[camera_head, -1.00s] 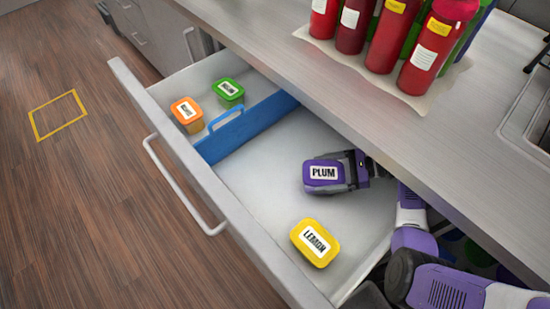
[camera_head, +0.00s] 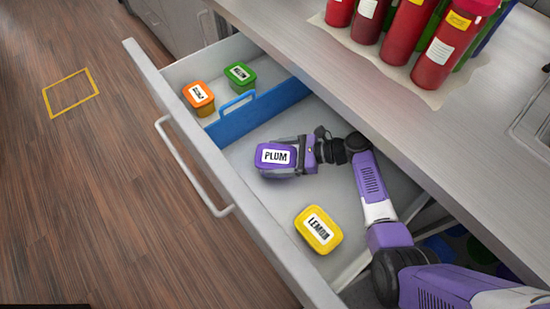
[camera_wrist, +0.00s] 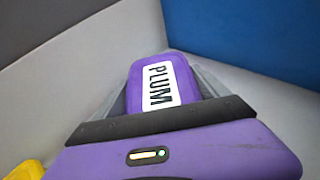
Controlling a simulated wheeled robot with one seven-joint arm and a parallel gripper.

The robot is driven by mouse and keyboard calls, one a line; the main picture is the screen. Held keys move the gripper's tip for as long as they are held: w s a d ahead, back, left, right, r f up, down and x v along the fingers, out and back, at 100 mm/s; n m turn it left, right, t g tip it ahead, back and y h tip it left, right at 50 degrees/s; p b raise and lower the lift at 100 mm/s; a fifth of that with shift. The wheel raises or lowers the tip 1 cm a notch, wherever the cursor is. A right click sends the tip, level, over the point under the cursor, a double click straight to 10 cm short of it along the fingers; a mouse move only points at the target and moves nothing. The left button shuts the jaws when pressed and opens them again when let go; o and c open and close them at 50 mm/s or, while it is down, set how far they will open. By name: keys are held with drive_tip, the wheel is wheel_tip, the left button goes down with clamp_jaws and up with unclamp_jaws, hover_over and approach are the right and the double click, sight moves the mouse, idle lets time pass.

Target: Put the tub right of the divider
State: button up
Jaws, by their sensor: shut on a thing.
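A purple tub labelled PLUM (camera_head: 272,156) is in the open drawer, in the larger compartment right of the blue divider (camera_head: 235,118). My gripper (camera_head: 285,158) is shut on this tub, with a finger along each side. In the wrist view the PLUM tub (camera_wrist: 160,85) sits between the fingers, label up, with the blue divider (camera_wrist: 265,35) beyond it at the upper right. A gap of pale drawer floor shows between tub and divider. I cannot tell whether the tub touches the floor.
A yellow LEMON tub (camera_head: 318,230) lies in the same compartment, nearer the lower end. An orange tub (camera_head: 199,97) and a green tub (camera_head: 240,75) are left of the divider. Red bottles (camera_head: 440,45) stand on the counter (camera_head: 400,115) above the drawer (camera_head: 225,187).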

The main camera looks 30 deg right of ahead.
sight(294, 158)
drive_tip(key=shift+w+a+f, duration=0.15)
drive_tip(key=shift+f, duration=0.55)
drive_tip(key=o, duration=1.8)
drive_tip(key=shift+v, duration=3.75)
